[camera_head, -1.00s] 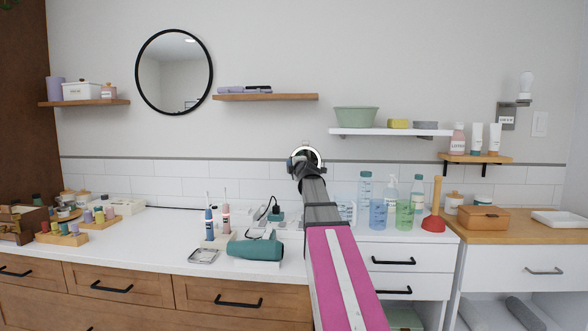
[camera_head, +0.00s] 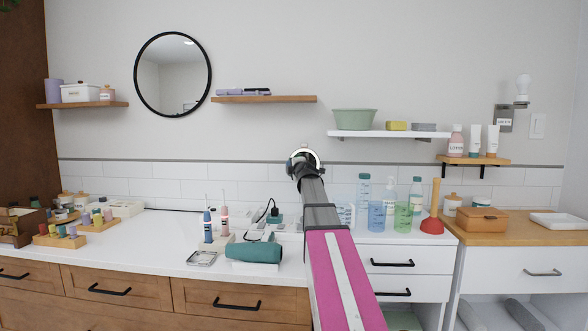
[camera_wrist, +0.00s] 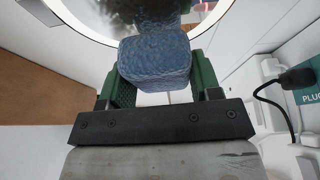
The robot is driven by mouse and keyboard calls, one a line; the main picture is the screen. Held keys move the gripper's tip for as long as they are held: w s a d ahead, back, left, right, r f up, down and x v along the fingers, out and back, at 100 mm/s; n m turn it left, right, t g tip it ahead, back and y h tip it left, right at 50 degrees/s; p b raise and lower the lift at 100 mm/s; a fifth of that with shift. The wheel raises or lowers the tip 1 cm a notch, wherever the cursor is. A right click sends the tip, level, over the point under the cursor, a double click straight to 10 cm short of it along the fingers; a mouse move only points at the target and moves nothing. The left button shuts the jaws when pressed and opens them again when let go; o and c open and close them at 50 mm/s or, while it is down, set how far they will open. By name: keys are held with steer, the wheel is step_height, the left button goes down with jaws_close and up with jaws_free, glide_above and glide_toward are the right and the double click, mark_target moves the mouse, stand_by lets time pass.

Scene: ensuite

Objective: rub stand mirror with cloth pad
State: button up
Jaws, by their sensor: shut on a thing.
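The stand mirror (camera_head: 317,153) shows in the head view as a small round white rim behind the end of my arm. In the wrist view its pale rim (camera_wrist: 72,22) curves across the top, with a dark and a blue reflection in the glass. The cloth pad (camera_wrist: 155,60) is a blue, rounded, textured block. My gripper (camera_wrist: 157,84) has green fingers shut on the pad, holding it in front of the lower part of the mirror. The pad's far edge meets its reflection; I cannot tell whether it touches the glass. In the head view my gripper (camera_head: 304,163) hides most of the mirror.
A teal cylinder (camera_head: 253,251), electric toothbrushes (camera_head: 207,225) and a plug with a black cable (camera_wrist: 298,78) lie near my arm. Bottles (camera_head: 376,215) and a plunger (camera_head: 432,226) stand to the right.

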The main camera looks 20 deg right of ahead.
steer(key=shift+w+d, duration=0.2)
steer(key=shift+w, duration=0.25)
steer(key=shift+w+d, duration=0.2)
steer(key=shift+w, duration=0.25)
stand_by(0.3)
steer(key=s+d, duration=0.3)
steer(key=d, duration=0.4)
steer(key=shift+d, duration=0.3)
stand_by(0.5)
